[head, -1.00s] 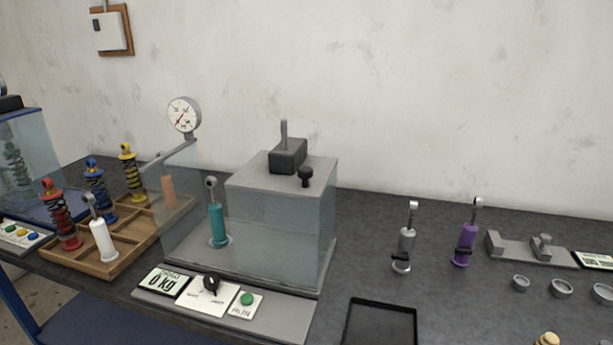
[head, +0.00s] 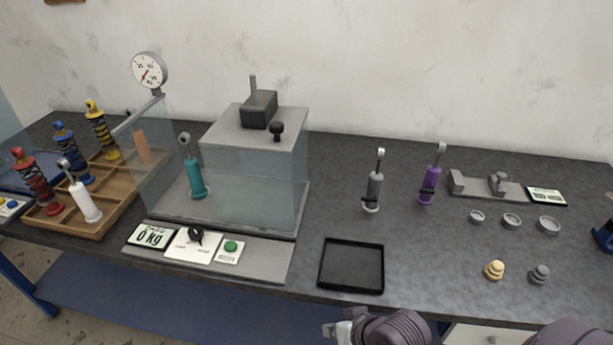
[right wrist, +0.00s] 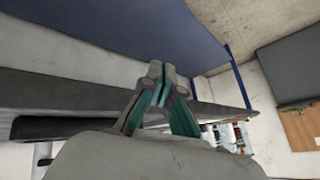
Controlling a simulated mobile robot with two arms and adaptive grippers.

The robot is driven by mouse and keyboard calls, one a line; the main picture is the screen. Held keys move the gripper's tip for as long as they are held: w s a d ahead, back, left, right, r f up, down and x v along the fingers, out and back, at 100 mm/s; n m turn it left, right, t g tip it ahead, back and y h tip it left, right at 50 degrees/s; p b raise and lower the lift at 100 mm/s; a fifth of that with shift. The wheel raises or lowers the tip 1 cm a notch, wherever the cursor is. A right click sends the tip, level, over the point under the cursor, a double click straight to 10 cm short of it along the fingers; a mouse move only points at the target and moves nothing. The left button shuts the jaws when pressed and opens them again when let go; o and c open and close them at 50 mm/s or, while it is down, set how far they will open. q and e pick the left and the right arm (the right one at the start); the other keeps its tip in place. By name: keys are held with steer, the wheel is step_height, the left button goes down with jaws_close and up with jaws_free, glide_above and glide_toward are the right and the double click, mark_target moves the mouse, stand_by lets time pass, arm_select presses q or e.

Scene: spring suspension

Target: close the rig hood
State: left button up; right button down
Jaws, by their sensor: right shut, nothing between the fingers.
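The rig hood (head: 255,175) is a clear-walled box with a grey top on the rig base (head: 262,262). Its top carries a dark block (head: 259,108) with an upright rod and a black knob (head: 276,130). It covers the right part of the rig. A teal damper (head: 193,175) stands to its left, with a clear panel (head: 160,160) further left. My right gripper (head: 340,328) is at the bottom edge, well below and right of the hood, apart from it. In the right wrist view its fingers (right wrist: 155,72) are shut and empty. My left gripper is not in view.
A black tray (head: 351,266) lies between my right gripper and the rig. Grey (head: 374,190) and purple (head: 430,180) dampers stand to the right. A wooden rack (head: 110,205) with spring units is on the left.

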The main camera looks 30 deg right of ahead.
steer(key=w+d+r+m+t, duration=0.1)
steer(key=w+r+m+t, duration=0.1)
steer(key=w+r, duration=0.1)
steer(key=w+d+r+m+t+y, duration=0.1)
steer(key=w+r+m+t, duration=0.1)
steer(key=w+r, duration=0.1)
steer(key=w+d+r+m+t, duration=0.2)
steer(key=w+r+m, duration=0.1)
steer(key=r, duration=0.2)
steer(key=shift+y, duration=0.4)
steer(key=w+d+r+m+t+h, duration=0.1)
steer(key=w+d+r+m+t, duration=0.35)
steer(key=d+r+m, duration=0.3)
steer(key=p, duration=0.3)
glide_toward(297, 173)
steer(key=w+d, duration=0.2)
steer(key=w, duration=0.2)
steer(key=shift+w+a+t+p, duration=0.25)
steer(key=shift+w+a+p, duration=0.3)
steer(key=shift+a, duration=0.55)
steer(key=shift+w+a+f, duration=0.15)
steer(key=shift+w+a, duration=0.25)
steer(key=shift+a, duration=0.1)
